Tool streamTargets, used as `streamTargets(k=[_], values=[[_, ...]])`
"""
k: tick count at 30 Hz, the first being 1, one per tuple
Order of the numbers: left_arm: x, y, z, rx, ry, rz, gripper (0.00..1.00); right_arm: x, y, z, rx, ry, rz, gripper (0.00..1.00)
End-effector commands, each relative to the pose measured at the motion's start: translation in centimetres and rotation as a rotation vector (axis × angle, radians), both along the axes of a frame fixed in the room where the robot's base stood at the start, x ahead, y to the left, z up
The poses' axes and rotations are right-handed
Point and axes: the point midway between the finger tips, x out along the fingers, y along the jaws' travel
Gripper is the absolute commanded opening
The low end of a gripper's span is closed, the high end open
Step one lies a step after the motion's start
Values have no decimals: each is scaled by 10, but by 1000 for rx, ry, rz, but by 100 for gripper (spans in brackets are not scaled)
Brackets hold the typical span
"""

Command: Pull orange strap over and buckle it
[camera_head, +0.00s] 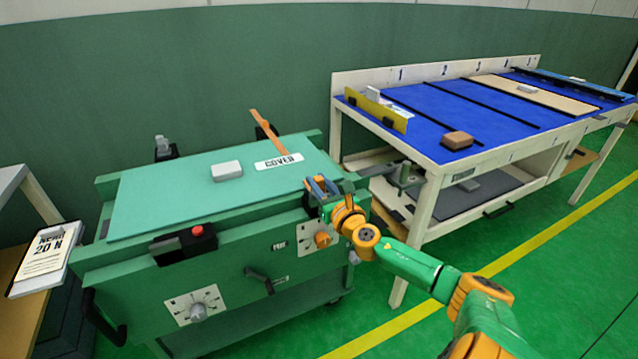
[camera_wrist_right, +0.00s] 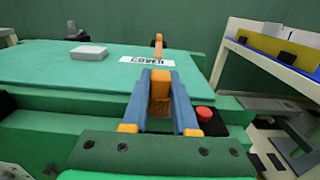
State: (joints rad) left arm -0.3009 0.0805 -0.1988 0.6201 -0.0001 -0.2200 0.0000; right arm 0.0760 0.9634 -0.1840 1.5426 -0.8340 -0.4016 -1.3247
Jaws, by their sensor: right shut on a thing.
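The orange strap (camera_head: 268,130) rises at the back edge of the green bench-like unit and runs down toward the white COVER label (camera_head: 279,162). It also shows behind the label in the right wrist view (camera_wrist_right: 158,42). My right gripper (camera_head: 318,187) is at the unit's front right edge. In the right wrist view its blue fingers are shut on an orange-brown piece (camera_wrist_right: 160,86); whether this joins the strap I cannot tell. A black block with a red button (camera_head: 198,230) is on the unit's front; a red-topped black block (camera_wrist_right: 204,114) shows right of the fingers. My left gripper is out of view.
A grey block (camera_head: 227,170) lies on the green cover. Knobs (camera_head: 198,310) and a handle stick out of the unit's front. A blue-topped table (camera_head: 455,100) with a brown block (camera_head: 457,140) stands to the right.

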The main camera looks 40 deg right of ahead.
Motion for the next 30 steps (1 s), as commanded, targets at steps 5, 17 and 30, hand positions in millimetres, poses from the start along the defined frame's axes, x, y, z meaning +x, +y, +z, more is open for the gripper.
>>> streamTargets(k=[5, 17, 30], values=[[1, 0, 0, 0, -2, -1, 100, -1, 2, -5, 3, 10, 5, 0], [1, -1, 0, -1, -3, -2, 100, -1, 2, -5, 3, 10, 4, 57], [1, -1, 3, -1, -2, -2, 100, -17, 6, -3, -1, 10, 3, 57]])
